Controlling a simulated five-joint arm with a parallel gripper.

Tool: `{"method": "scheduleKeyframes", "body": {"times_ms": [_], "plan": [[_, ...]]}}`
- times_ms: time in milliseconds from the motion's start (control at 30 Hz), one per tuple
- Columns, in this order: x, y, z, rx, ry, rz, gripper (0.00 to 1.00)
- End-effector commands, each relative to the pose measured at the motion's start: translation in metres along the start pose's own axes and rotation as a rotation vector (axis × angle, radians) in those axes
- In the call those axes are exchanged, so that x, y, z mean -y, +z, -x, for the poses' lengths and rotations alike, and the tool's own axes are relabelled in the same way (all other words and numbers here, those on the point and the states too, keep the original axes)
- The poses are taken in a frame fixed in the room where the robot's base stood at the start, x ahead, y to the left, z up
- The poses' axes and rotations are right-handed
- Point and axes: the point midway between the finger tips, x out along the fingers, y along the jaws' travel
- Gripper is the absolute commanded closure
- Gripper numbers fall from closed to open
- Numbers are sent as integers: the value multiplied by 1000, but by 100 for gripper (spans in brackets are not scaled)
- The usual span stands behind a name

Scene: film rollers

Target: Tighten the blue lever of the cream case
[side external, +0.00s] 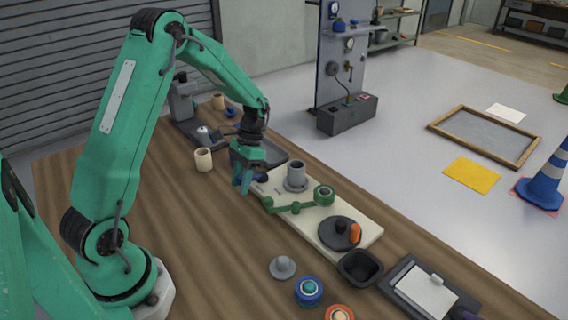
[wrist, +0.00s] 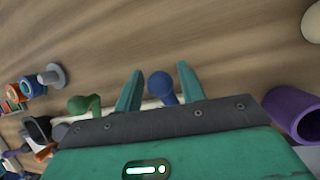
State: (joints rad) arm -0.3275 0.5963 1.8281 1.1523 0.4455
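The cream case (side external: 318,228) is a long flat block on the wooden table, with a grey cylinder, a green lever (side external: 290,207) and a dark disc with an orange knob on top. The blue lever (side external: 260,178) shows as a small dark blue piece at its far left end, partly hidden by my gripper (side external: 243,184). In the wrist view the rounded blue lever (wrist: 161,87) appears between the two green fingers of my gripper (wrist: 158,88). The fingers are apart, with gaps on both sides of the lever. I cannot tell whether they reach down around it.
A black cup (side external: 361,267), a grey knobbed piece (side external: 283,267) and a blue ringed piece (side external: 308,291) stand near the case's near end. A cream cup (side external: 203,160) stands left of my gripper. A purple cylinder (wrist: 293,115) shows in the wrist view. The table's left front is clear.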

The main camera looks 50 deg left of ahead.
Motion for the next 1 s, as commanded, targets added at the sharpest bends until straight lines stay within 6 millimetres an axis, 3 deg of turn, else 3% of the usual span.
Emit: {"method": "scheduleKeyframes", "body": {"times_ms": [33, 200, 867, 900, 1000], "plan": [[0, 0, 0, 0, 0, 0, 71], [0, 0, 0, 0, 0, 0, 100], [7, 1, 2, -6, 5, -74, 100], [7, 1, 2, -7, 5, -74, 71], [7, 1, 1, -6, 5, -74, 54]]}}
